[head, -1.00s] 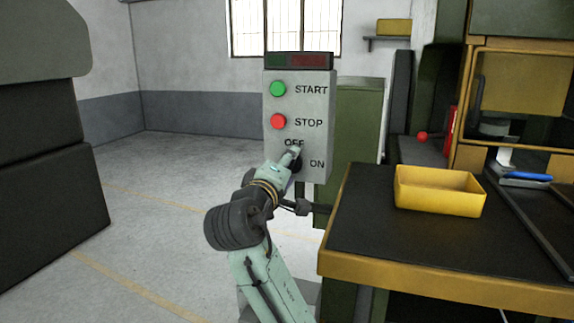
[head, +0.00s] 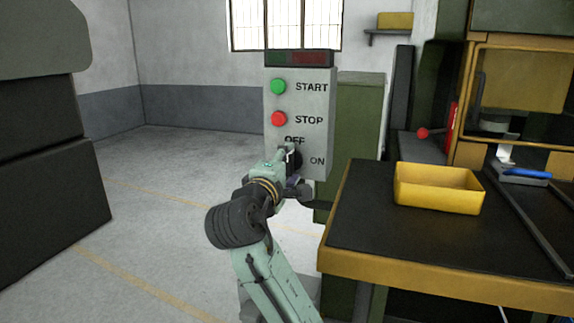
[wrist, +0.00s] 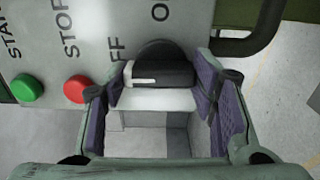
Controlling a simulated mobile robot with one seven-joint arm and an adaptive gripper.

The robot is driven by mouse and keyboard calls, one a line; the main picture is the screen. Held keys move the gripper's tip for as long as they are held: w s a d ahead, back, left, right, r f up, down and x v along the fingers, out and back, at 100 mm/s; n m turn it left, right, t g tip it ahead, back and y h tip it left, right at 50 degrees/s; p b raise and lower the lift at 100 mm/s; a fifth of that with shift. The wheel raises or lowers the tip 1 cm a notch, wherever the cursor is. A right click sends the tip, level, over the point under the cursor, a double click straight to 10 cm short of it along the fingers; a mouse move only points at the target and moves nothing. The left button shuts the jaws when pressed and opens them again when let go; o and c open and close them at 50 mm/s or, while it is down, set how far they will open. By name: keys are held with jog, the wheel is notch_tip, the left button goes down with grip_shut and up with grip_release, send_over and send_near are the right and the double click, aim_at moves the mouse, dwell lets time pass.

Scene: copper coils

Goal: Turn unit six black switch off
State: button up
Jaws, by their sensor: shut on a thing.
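The black switch is a round rotary knob (wrist: 170,73) on the grey control box (head: 300,100), below the red STOP button (head: 279,118). Its OFF label (head: 294,140) is above it and its ON label (head: 317,161) to its right. In the wrist view the knob's bar lies across the picture, its white mark at the left end, on the OFF label's side. My gripper (wrist: 165,90) has a finger at each end of the bar and is shut on it. In the head view my gripper (head: 288,165) partly covers the knob.
A green START button (head: 278,87) is at the top of the box. A workbench (head: 350,230) with a yellow bin (head: 438,190) stands close on the right. A dark machine (head: 45,170) stands at the left. The floor between is clear.

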jog(key=o, duration=1.1)
jog(key=v, duration=1.2)
